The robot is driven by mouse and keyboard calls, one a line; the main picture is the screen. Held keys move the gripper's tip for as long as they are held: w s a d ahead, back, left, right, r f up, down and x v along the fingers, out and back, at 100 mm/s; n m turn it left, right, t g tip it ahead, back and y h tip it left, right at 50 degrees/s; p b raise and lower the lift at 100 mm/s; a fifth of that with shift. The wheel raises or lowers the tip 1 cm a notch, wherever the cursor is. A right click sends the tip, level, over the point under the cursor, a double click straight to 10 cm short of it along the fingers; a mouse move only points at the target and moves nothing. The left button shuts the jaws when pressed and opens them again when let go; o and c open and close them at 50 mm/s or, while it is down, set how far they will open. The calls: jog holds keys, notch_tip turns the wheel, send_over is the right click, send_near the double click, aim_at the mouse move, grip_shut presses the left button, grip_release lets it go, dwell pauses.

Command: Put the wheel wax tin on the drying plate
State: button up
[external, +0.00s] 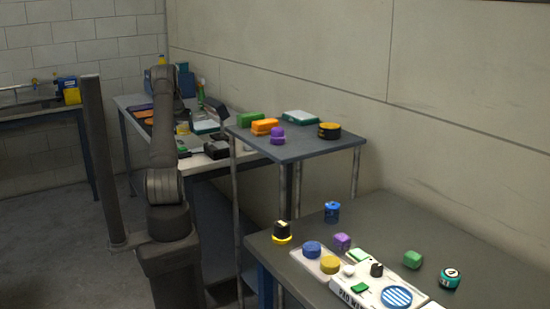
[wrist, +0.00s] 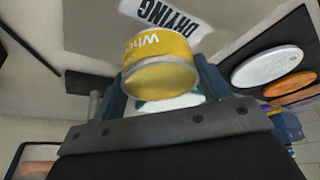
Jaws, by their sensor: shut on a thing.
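My gripper (wrist: 162,84) is shut on a yellow tin (wrist: 158,72) in the wrist view. The tin's label shows upside down and begins "Whe", so it looks like the wheel wax tin. A white label reading "DRYING" (wrist: 168,18) lies just beyond the tin. A pale piece with a green edge (wrist: 168,103) shows partly behind the tin; I cannot tell whether it is the drying plate. In the external view my arm reaches toward the far worktable (external: 232,166); the fingers and the held tin are hard to make out there.
A white disc (wrist: 266,66) and an orange one (wrist: 290,84) lie at the right of the wrist view. A raised stand (external: 305,150) with orange, green, purple and black-yellow items stands right of my arm. The front table (external: 450,235) holds several small items.

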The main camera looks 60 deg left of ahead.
aim_at(184, 135)
jog(key=shift+f, duration=2)
jog(key=shift+f, duration=0.1)
jog(key=o, duration=1.1)
jog(key=shift+f, duration=0.1)
jog(key=v, duration=1.2)
jog(key=shift+a, duration=0.1)
